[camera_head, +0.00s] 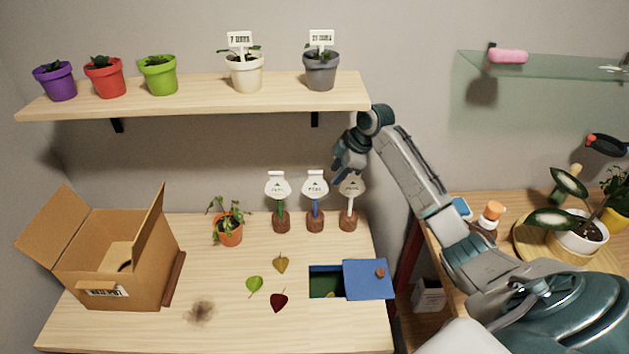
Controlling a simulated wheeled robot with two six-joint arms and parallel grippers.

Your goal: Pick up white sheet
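Three white sheet-like tags stand upright in a row at the back of the table, each on a stem in a brown base. The left white tag (278,187) has a green stem, the middle white tag (315,186) a blue stem, and the right white tag (353,188) a white stem. My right gripper (343,171) is just above the right tag and overlaps its top edge in the picture. I cannot tell if they touch, or whether the fingers are open or shut. My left gripper is out of view.
A wooden shelf (200,93) with several pots hangs above. On the table are an open cardboard box (115,255), an orange potted plant (228,232), loose leaves, a dirt patch (200,312) and an opening with a blue lid (367,283). The front middle is clear.

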